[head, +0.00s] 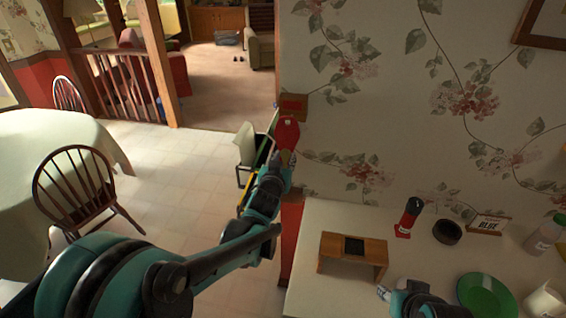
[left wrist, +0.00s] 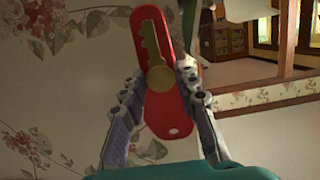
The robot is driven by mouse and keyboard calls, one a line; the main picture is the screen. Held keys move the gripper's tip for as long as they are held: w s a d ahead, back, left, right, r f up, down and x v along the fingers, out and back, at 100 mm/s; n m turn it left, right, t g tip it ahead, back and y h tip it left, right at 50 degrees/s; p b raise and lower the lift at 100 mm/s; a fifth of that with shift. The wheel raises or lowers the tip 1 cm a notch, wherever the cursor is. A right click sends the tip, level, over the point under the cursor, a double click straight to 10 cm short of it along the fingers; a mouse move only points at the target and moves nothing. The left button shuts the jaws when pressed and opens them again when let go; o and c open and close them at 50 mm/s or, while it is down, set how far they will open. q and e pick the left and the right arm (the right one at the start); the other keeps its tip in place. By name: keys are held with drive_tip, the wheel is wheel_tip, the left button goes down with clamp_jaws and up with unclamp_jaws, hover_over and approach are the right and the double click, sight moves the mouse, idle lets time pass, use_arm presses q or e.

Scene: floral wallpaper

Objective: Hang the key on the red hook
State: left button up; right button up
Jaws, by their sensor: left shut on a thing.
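My left gripper (head: 284,160) is raised near the wall corner. It is shut on the key, which has a long red tag (head: 288,132) with a small pale hole. In the left wrist view the brass key (left wrist: 152,45) lies over red, between the fingers (left wrist: 160,85). A wooden block with a red patch (head: 293,104) is on the wall just above the tag in the head view; the hook itself cannot be made out. Whether tag and block touch cannot be told. My right gripper (head: 412,298) is low over the counter, its fingers mostly unclear.
The white counter (head: 315,215) holds a wooden stand with a black patch (head: 352,252), a red-and-black item (head: 408,217), a black ring (head: 447,232), a small sign (head: 489,224) and a green plate (head: 487,296). A table (head: 50,140) and chairs stand left.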

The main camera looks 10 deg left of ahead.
use_arm(q)
drive_tip(key=shift+r+x, duration=0.15)
drive_tip(key=shift+x, duration=0.95)
drive_tip(key=shift+r+x, duration=0.1)
drive_tip(key=shift+x, duration=1)
drive_tip(key=shift+w+f+b, duration=0.5)
drive_tip(key=shift+w+b, duration=0.2)
drive_tip(key=o, duration=1.2)
drive_tip(key=shift+c, duration=0.2)
